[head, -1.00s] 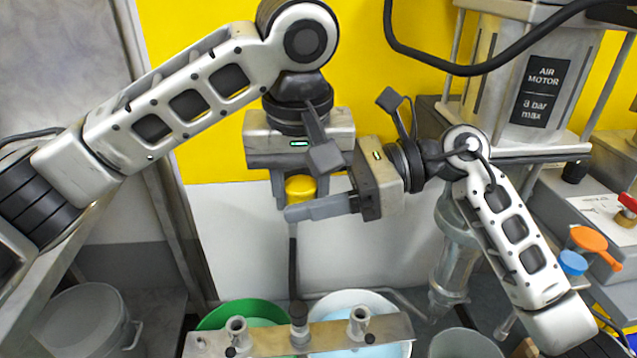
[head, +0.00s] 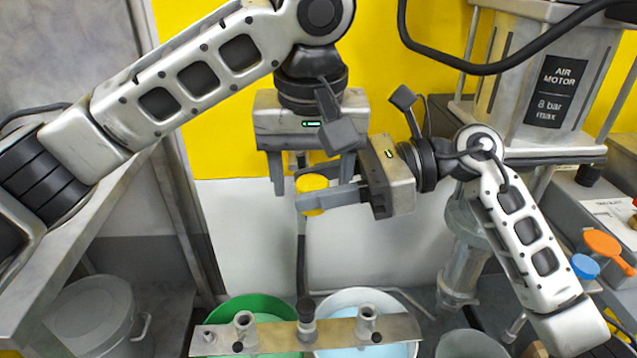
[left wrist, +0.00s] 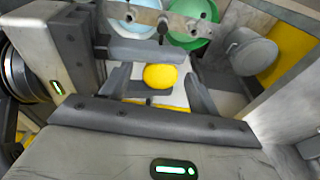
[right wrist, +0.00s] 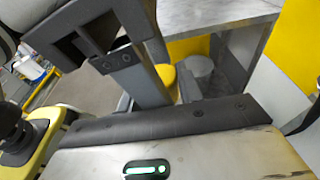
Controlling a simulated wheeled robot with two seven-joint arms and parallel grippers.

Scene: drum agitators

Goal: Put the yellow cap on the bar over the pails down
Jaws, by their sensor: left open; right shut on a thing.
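The yellow cap (head: 312,194) is held in the air, above and behind the bar (head: 280,336) that lies across the pails. My right gripper (head: 316,197) is shut on the cap from the right, its fingers pointing left. My left gripper (head: 313,186) points down just above the cap and is open, one finger on each side with gaps. The cap also shows between the open fingers in the left wrist view (left wrist: 160,76), and partly behind a finger in the right wrist view (right wrist: 166,74). Upright fittings (head: 306,318) stand on the bar.
A green pail (head: 228,310) and a white pail (head: 345,299) with pale blue liquid stand under the bar. A grey lidded pot (head: 92,312) is at lower left. The air motor (head: 540,90) stands at right, near orange (head: 603,243) and blue (head: 585,266) parts.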

